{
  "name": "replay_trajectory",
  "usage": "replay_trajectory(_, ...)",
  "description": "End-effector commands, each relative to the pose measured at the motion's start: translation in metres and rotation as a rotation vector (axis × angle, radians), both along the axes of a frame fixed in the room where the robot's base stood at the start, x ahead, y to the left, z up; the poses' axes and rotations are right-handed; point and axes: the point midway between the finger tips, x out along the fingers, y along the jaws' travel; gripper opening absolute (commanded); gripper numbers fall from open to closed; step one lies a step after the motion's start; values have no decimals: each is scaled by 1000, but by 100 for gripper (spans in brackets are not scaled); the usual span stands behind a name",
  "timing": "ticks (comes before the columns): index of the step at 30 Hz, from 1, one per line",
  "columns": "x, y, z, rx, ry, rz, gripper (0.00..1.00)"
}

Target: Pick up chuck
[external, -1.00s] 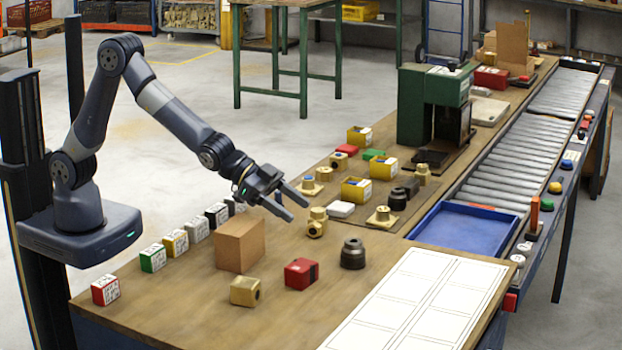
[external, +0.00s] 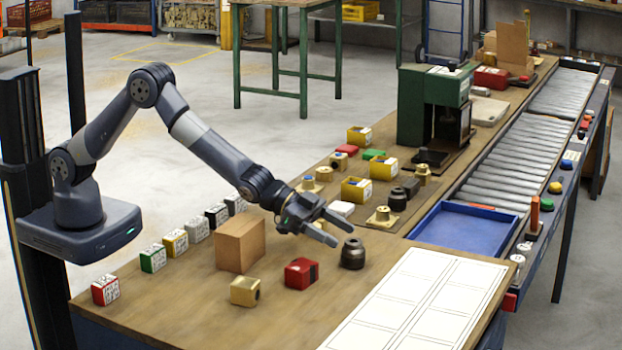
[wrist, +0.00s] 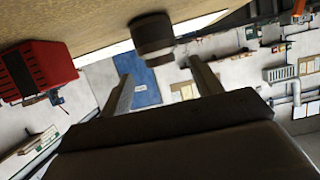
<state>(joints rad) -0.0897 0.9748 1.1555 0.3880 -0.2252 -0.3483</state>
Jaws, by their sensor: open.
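The chuck (external: 353,254) is a dark, stepped cylinder standing upright on the wooden bench, left of the white sheet. My gripper (external: 342,234) is open and empty. Its fingers point at the chuck from the upper left, and the fingertips are close to its top. In the wrist view the chuck (wrist: 152,36) appears at the top, beyond and between the two fingers of my gripper (wrist: 161,68), apart from them. The bench appears along the top there.
A red block (external: 301,273) and a brass block (external: 245,291) lie left of the chuck. A cardboard box (external: 240,246) stands behind them. The white sheet (external: 420,300) is flat and bare. A blue tray (external: 465,230) sits to the right. Brass parts and yellow bins stand farther back.

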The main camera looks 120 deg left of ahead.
Motion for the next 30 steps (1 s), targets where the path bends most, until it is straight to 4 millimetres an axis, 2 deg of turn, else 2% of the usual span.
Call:
replay_trajectory(12, 41, 0, -13, 0, 2, 0, 61)
replay_trajectory(23, 46, 1, -16, 0, 1, 1, 61)
replay_trajectory(30, 46, 1, -16, 0, 1, 1, 44)
